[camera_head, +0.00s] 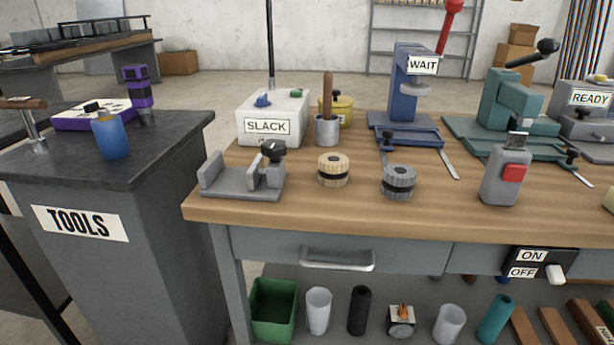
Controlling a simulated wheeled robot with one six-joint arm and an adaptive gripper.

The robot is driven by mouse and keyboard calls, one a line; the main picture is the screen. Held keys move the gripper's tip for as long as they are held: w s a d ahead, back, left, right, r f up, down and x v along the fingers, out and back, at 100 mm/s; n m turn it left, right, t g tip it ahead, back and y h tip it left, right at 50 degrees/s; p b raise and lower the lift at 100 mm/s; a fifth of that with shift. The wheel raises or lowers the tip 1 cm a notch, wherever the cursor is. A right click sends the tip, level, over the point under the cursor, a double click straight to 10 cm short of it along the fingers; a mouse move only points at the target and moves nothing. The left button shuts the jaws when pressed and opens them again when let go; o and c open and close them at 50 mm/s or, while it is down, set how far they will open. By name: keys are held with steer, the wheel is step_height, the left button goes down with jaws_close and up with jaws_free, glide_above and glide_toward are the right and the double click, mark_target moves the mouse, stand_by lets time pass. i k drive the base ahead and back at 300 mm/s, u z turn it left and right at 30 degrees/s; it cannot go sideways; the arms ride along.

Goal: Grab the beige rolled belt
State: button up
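The beige rolled belt (333,170) stands on the wooden workbench (285,212), left of the middle of its top. It is a short ribbed roll with a dark band around its middle. A similar grey rolled belt (398,182) sits just to its right, a small gap apart. My gripper is not in view.
A grey clamp (243,178) stands left of the belt, and a white SLACK box (272,118) is behind it. A cup with a wooden handle (327,130) is behind the belt. Presses line the back right. A grey device with a red button (507,172) stands right.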

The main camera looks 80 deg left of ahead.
mark_target(333, 167)
steer(key=u, duration=2.7)
